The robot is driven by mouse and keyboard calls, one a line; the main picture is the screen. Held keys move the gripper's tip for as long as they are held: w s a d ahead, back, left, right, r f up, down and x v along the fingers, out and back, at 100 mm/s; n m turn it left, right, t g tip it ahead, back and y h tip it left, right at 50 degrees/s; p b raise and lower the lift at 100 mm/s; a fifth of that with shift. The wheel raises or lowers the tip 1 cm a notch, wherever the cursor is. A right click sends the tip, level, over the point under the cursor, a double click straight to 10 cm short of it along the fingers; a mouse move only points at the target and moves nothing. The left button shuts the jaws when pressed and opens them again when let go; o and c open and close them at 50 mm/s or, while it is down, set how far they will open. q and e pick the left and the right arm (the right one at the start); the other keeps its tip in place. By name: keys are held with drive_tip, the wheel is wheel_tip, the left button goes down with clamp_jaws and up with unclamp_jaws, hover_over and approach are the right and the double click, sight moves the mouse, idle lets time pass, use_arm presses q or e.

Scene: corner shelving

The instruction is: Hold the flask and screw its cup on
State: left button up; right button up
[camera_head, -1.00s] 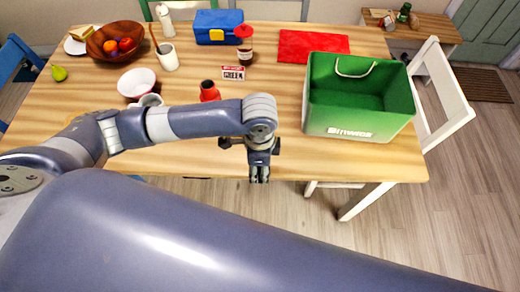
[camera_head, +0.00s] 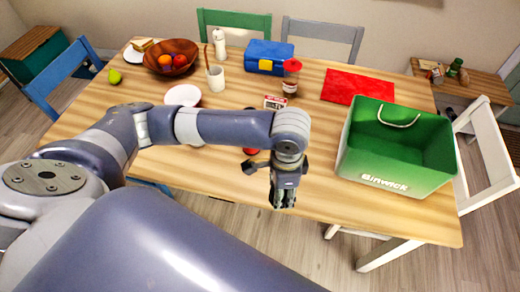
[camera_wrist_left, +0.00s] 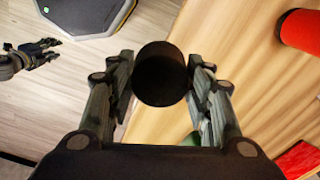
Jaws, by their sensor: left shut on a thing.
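My left gripper (camera_head: 283,198) hangs beyond the front edge of the table. In the left wrist view its fingers (camera_wrist_left: 161,90) are shut on a dark round cup (camera_wrist_left: 161,73), seen end-on. The red flask (camera_head: 250,151) is mostly hidden behind my left forearm in the head view. A red cylinder, probably this flask, shows at the top right of the left wrist view (camera_wrist_left: 302,30), apart from the held cup. My right gripper (camera_wrist_left: 32,56) shows small at the left of the wrist view, over the floor; its opening is unclear.
A green basket (camera_head: 385,178) stands right of my left gripper. A small card (camera_head: 275,103), red-capped jar (camera_head: 291,78), blue lunchbox (camera_head: 268,57) and red mat (camera_head: 357,86) lie farther back. A bowl (camera_head: 171,57) is at back left. Wooden table (camera_head: 225,165) is clear near the front.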

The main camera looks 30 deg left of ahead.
use_arm(q)
drive_tip(key=a+r+n, duration=0.6)
drive_tip(key=r+n, duration=0.4)
drive_tip(key=r, duration=0.3)
drive_tip(key=shift+n, duration=0.4)
drive_tip(key=shift+a, duration=0.1)
drive_tip(key=shift+a, duration=0.1)
